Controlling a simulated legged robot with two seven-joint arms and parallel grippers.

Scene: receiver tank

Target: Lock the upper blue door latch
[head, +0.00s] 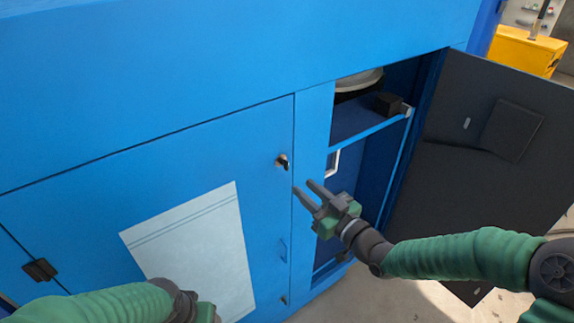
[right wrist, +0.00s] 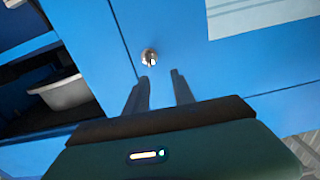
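The upper latch (head: 282,161) is a small dark knob on a round silver base, near the upper right edge of the closed blue door (head: 200,160). In the right wrist view the latch (right wrist: 150,57) lies just beyond the fingertips. My right gripper (head: 305,195) is open and empty, below and right of the latch and apart from it. Its two fingers also show spread in the right wrist view (right wrist: 158,82). My left gripper (head: 205,312) is at the bottom edge, mostly cut off, and its fingers are hidden.
A dark door (head: 480,150) stands open at the right, with a blue-shelved compartment (head: 370,130) beside it. A white sheet (head: 195,250) is on the closed door. A small lower fitting (head: 284,299) sits near the door's bottom. A yellow box (head: 525,50) stands behind at the right.

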